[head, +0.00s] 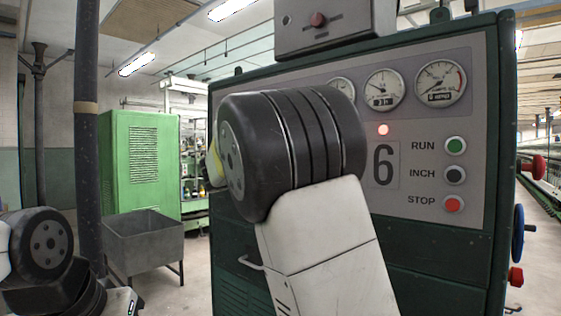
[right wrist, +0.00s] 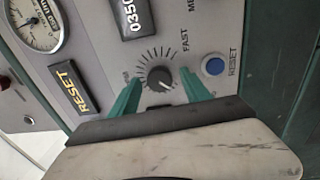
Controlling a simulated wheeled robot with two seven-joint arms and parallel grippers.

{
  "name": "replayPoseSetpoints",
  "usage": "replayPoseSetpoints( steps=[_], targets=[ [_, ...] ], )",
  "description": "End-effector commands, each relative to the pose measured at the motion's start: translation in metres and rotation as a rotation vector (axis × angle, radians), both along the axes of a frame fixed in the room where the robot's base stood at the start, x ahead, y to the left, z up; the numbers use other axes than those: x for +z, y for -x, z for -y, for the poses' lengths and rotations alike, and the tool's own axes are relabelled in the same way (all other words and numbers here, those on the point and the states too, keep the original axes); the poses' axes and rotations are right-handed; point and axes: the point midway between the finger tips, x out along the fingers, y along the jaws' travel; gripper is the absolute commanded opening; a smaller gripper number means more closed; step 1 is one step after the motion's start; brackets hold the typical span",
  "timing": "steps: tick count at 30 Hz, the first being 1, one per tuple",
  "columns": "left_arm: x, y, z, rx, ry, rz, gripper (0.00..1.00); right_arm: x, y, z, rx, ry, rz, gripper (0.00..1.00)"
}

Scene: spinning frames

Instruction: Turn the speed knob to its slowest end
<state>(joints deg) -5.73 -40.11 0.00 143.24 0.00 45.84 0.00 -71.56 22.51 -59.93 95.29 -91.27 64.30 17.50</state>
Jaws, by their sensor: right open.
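The speed knob (right wrist: 160,78) is a small dark round knob on the grey panel in the right wrist view. A fan of tick marks surrounds its upper side, with FAST printed to the right; the label at the left end is too small to read. A light pointer mark shows on the knob, but its exact setting is hard to tell. My right gripper (right wrist: 160,92) is open, its two teal fingers on either side of the knob; contact cannot be judged. In the head view my right arm hides the knob and gripper. My left gripper is out of view.
A blue RESET button (right wrist: 215,66) sits just right of the right finger. The green machine cabinet (head: 440,265) carries RUN, INCH and STOP buttons. A grey bin (head: 145,243) stands at left.

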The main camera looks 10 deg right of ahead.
Motion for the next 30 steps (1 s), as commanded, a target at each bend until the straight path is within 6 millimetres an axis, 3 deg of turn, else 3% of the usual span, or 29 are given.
replayPoseSetpoints(
  steps=[9, 15, 26, 30],
  targets=[
    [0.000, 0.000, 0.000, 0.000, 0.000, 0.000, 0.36, -0.004, 0.032, -0.042, 0.005, -0.001, -0.001, 0.56],
    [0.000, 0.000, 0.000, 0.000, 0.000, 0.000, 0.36, -0.005, 0.043, -0.056, 0.002, 0.000, 0.000, 0.56],
    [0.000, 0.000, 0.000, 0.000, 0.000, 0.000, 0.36, -0.008, 0.045, -0.054, -0.001, -0.007, -0.007, 0.56],
    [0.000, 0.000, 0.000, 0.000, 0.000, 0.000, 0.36, -0.040, 0.045, -0.026, -0.024, -0.101, -0.080, 0.56]
  ],
)
